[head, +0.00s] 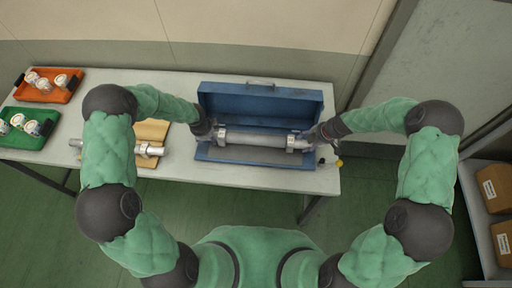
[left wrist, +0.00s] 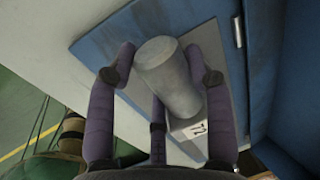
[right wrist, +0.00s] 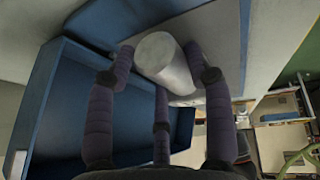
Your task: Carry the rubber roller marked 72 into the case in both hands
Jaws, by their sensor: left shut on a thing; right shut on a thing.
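The rubber roller marked 72 (head: 257,139) is a grey cylinder with pale metal ends, held level across the blue case (head: 262,104). A tag reading 72 (left wrist: 196,130) shows beside its end in the left wrist view. My left gripper (head: 211,133) is shut on the roller's left end, and my right gripper (head: 309,140) is shut on its right end. The roller's end face (right wrist: 155,50) sits between the fingers in the right wrist view. The case is open, with a handle at its back edge. I cannot tell whether the roller touches the case.
Another roller (head: 120,148) lies on the table to the left, partly behind my left arm, near a tan board (head: 152,131). An orange tray (head: 67,93) and a green tray (head: 44,114) hold jars at the far left. A yellow knob (head: 339,163) is near the table's right corner.

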